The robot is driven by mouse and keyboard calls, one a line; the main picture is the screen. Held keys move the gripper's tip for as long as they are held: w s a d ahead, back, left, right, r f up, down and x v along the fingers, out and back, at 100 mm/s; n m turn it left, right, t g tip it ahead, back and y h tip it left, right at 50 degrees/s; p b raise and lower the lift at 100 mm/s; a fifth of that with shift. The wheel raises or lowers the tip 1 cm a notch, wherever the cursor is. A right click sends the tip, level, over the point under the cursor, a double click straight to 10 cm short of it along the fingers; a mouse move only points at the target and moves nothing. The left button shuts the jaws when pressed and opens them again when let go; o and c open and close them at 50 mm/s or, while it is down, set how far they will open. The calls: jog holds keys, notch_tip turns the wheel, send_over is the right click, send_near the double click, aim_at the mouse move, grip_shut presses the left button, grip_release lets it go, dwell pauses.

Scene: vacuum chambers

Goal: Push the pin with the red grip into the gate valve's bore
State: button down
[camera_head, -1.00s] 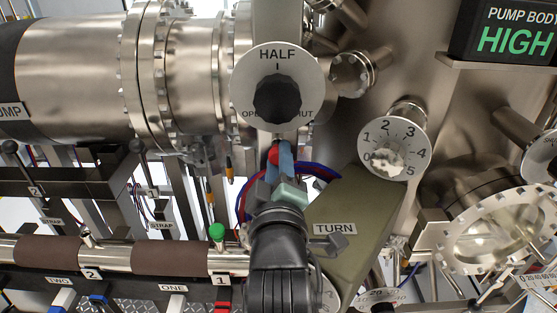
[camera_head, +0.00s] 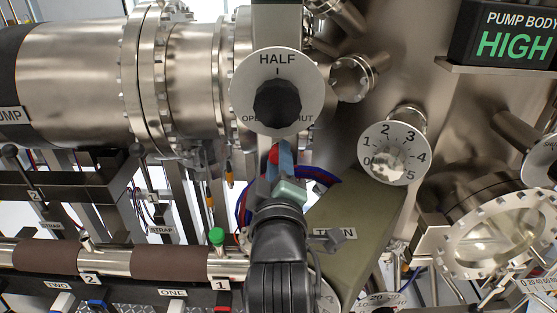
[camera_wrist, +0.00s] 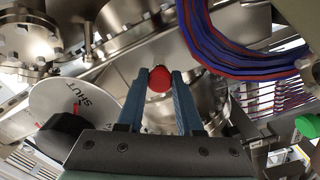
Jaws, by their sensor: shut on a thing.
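The red grip (camera_head: 273,156) of the pin is between the fingertips of my gripper (camera_head: 279,166), just below the gate valve's dial. The wrist view shows the red grip (camera_wrist: 159,79) pinched between the two blue fingers of my gripper (camera_wrist: 161,84). The pin's shaft and the bore cannot be made out in either view. The gate valve's dial (camera_head: 254,84) reads HALF at the top, with a black knob (camera_head: 278,104) in its middle. The dial also shows at the left of the wrist view (camera_wrist: 92,98).
A green-capped pin (camera_head: 216,236) stands by the rail at lower left. A bundle of red and blue cables (camera_wrist: 240,52) passes close to my fingers on the right. An olive panel (camera_head: 355,225) and a numbered dial (camera_head: 394,153) lie to my gripper's right.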

jog(key=shift+w, duration=0.1)
jog(key=shift+c, duration=2.4)
grip_release()
jog(key=s, duration=0.7)
